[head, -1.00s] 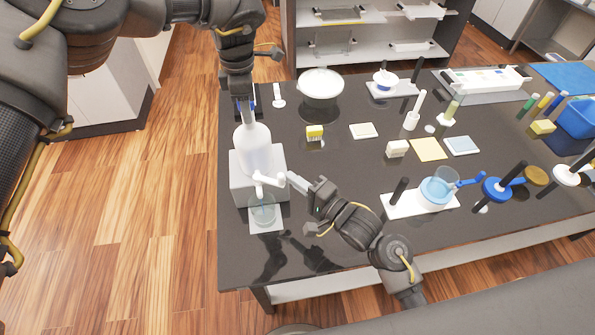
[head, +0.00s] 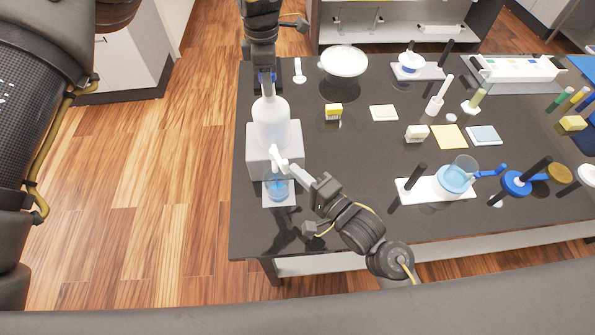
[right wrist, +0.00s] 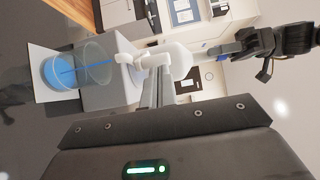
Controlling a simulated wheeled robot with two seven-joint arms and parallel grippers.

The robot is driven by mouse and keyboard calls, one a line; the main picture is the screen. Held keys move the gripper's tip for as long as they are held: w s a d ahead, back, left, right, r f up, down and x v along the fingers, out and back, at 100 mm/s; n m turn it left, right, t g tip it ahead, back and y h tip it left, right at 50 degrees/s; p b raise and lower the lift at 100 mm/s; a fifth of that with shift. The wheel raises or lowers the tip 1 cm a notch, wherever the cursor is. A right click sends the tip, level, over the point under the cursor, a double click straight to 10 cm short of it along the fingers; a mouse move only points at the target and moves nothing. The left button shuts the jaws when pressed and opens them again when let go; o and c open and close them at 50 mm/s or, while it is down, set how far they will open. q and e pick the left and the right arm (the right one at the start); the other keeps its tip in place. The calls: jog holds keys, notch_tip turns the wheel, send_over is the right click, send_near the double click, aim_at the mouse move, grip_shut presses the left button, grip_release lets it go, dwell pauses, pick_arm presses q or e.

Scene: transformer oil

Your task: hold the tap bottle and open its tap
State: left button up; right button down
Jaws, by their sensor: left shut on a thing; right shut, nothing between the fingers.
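The white tap bottle (head: 271,124) stands upright on a light grey block (head: 257,158) at the table's left end. My left gripper (head: 266,88) is shut on the bottle's top from above. The white tap (head: 279,161) sticks out at the bottle's front, low down. It also shows in the right wrist view (right wrist: 132,60). My right gripper (head: 300,172) is shut and empty, its fingertips close to the tap's right side; contact is unclear. A clear beaker (head: 276,179) stands under the tap with blue liquid in it. In the right wrist view a thin blue stream runs into the beaker (right wrist: 97,62).
The beaker rests on a white square pad (head: 291,199). A white bowl (head: 345,62) stands behind. A white plate with a blue-filled vessel (head: 455,180) lies to the right. The dark table (head: 345,150) has clear room in its middle.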

jog(key=s+d, duration=0.3)
jog(key=s, duration=0.7)
jog(key=shift+s+d, duration=0.2)
jog(key=shift+s, duration=0.2)
jog(key=v, duration=1.2)
jog(key=shift+d, duration=0.1)
jog(key=d+r, duration=0.6)
jog(key=d, duration=0.4)
dwell(0.3)
jog(key=c, duration=2.1)
grip_release()
